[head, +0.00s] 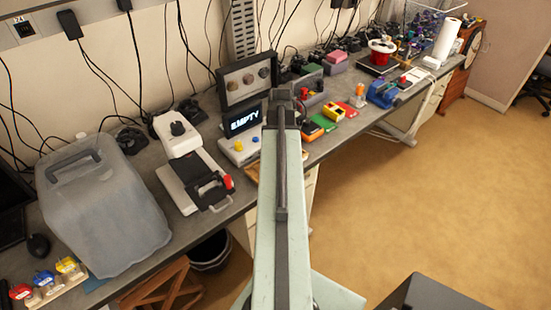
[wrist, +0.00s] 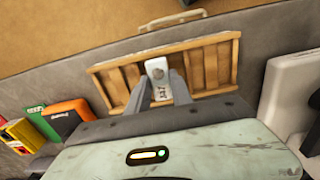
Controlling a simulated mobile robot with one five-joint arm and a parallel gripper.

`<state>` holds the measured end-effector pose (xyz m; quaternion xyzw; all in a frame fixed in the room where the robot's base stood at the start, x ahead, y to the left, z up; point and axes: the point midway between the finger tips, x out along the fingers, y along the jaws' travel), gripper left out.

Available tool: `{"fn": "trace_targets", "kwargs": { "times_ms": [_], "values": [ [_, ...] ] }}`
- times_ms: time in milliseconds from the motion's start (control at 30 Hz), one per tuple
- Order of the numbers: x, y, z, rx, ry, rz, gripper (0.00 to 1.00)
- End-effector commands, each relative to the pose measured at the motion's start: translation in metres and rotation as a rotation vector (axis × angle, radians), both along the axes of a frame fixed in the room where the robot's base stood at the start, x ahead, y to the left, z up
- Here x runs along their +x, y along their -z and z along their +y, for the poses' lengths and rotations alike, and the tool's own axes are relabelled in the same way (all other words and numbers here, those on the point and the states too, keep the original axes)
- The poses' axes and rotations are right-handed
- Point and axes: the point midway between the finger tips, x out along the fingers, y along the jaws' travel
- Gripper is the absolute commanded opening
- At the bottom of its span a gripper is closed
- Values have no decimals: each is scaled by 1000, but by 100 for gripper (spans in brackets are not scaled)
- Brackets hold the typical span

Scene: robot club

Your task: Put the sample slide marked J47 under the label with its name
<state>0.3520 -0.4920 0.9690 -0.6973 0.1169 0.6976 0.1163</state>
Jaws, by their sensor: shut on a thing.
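My gripper (wrist: 158,80) is shut on a small white sample slide (wrist: 157,66) in the wrist view. The slide has a grey spot at its far end and dark marking near the fingers, which looks like J47 but is small. The slide is over the middle of a wooden tray (wrist: 110,66) with slatted or divided sections at both sides. I cannot tell whether the slide touches the tray. No name labels can be read on the tray. In the head view my arm hides the gripper and the slide, and only an edge of the tray (head: 262,170) shows.
A device with an EMPTY display (head: 244,120) stands behind the tray on the grey bench. Orange (wrist: 68,115) and yellow (wrist: 22,135) boxes lie beside the tray.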

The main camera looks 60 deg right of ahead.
Motion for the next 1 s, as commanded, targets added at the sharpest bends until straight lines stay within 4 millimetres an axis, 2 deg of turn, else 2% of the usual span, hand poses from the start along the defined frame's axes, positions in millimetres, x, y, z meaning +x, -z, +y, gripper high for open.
{"fn": "trace_targets", "kwargs": {
  "times_ms": [33,233,400,433,500,833,1000],
  "values": [
    [1,11,1,0,-3,0,0],
    [6,6,3,0,-12,0,0],
    [6,12,4,0,-13,0,0],
    [6,10,4,0,-13,0,35],
    [6,9,4,0,-13,0,48],
    [6,8,4,0,-12,0,48],
    [6,-7,4,0,-12,0,48]
  ]
}}
